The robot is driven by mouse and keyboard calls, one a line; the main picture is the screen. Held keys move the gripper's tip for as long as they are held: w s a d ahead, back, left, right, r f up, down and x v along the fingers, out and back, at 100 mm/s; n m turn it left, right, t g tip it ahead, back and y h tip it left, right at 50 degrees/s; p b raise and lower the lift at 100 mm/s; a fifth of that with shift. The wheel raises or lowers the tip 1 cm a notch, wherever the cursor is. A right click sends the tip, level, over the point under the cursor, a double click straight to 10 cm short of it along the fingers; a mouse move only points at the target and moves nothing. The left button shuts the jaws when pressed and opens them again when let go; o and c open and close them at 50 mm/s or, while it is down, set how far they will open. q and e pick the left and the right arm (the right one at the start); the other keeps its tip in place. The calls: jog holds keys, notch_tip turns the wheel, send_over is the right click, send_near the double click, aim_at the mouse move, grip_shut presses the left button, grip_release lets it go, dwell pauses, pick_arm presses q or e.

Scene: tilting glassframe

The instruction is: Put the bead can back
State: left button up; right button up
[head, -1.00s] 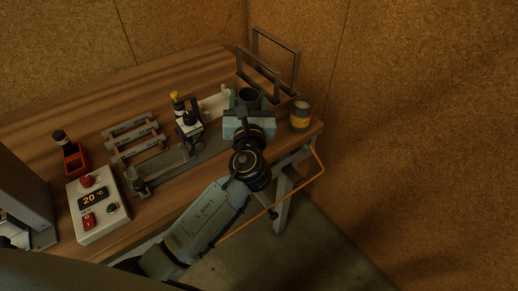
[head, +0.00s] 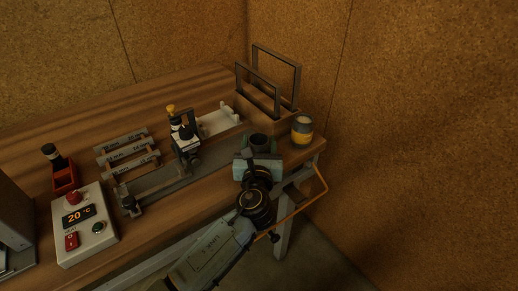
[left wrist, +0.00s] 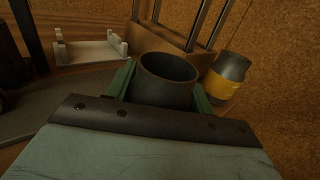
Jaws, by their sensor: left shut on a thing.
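My left gripper (head: 260,152) is shut on a dark, open-topped cylindrical can (head: 262,141) near the front right of the bench. In the left wrist view the can (left wrist: 167,82) sits upright between the green fingers, its inside dark. I cannot tell whether its base touches the bench. A second can, grey with a yellow band (head: 302,130), stands upright at the bench's right corner, just right of the held can and apart from it; it also shows in the left wrist view (left wrist: 225,78). No name on either can is readable. My right gripper is out of view.
A wooden block with upright metal frames (head: 285,102) stands behind the cans. A rail fixture (head: 185,142), a white tray piece (head: 220,121), labelled bars (head: 125,152), a red holder (head: 65,179) and a controller reading 20 °C (head: 85,226) lie to the left.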

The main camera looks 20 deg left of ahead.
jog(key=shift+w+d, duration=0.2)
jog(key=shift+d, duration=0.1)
pick_arm(q)
jog(key=shift+f, duration=0.1)
jog(key=o, duration=1)
jog(key=shift+o, duration=0.3)
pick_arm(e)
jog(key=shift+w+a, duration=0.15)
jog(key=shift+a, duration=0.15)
pick_arm(q)
jog(key=shift+s, duration=0.25)
jog(key=p+v, duration=0.1)
jog(key=v, duration=1)
jog(key=shift+s+d, duration=0.15)
jog(key=shift+s, duration=0.1)
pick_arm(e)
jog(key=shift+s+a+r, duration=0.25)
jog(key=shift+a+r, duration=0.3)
